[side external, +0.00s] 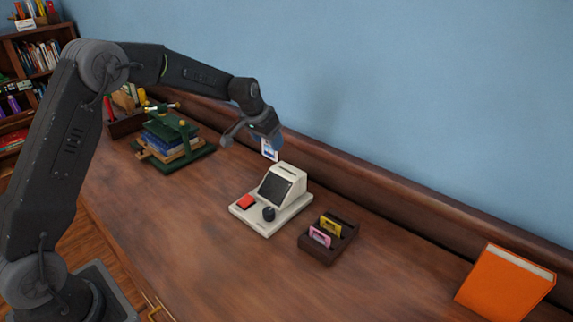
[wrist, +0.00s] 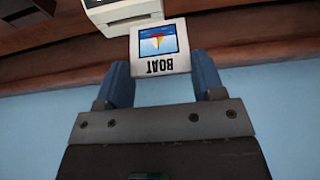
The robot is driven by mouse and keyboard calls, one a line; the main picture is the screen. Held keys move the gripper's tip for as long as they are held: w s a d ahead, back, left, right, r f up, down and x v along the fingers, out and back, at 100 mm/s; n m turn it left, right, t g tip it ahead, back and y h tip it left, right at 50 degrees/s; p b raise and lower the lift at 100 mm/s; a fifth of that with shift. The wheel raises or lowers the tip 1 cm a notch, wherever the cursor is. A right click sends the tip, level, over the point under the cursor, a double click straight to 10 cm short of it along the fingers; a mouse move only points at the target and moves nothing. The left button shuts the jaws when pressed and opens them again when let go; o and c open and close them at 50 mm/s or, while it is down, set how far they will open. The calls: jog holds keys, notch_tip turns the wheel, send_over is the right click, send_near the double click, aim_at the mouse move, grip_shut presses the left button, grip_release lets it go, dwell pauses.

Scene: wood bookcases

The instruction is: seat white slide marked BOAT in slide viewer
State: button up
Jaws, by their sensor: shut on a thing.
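The white slide marked BOAT (wrist: 160,49) is between the two blue fingers of my gripper (wrist: 162,82), which is shut on it. In the wrist view its lettering is upside down, and a small picture of a boat shows on it. In the side view the slide (side external: 269,150) hangs below my gripper (side external: 266,139), in the air above and behind the slide viewer (side external: 285,184). The viewer is cream-coloured, with a dark sloped screen, a red button and a black knob. A slot shows on its top. In the wrist view part of the viewer (wrist: 122,12) shows beyond the slide.
A dark wooden slide holder (side external: 318,252) with a pink slide (side external: 319,236) and a yellow slide (side external: 330,226) stands right of the viewer. An orange book (side external: 503,285) is at the right. A green book press (side external: 172,140) with books is at the left. The front desk top is clear.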

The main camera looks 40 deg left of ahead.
send_over(290, 169)
jog(key=s, duration=0.2)
notch_tip(290, 169, down, 3)
jog(key=shift+w+f, duration=0.15)
jog(key=shift+f, duration=1.95)
jog(key=shift+f, duration=0.15)
jog(key=o, duration=0.9)
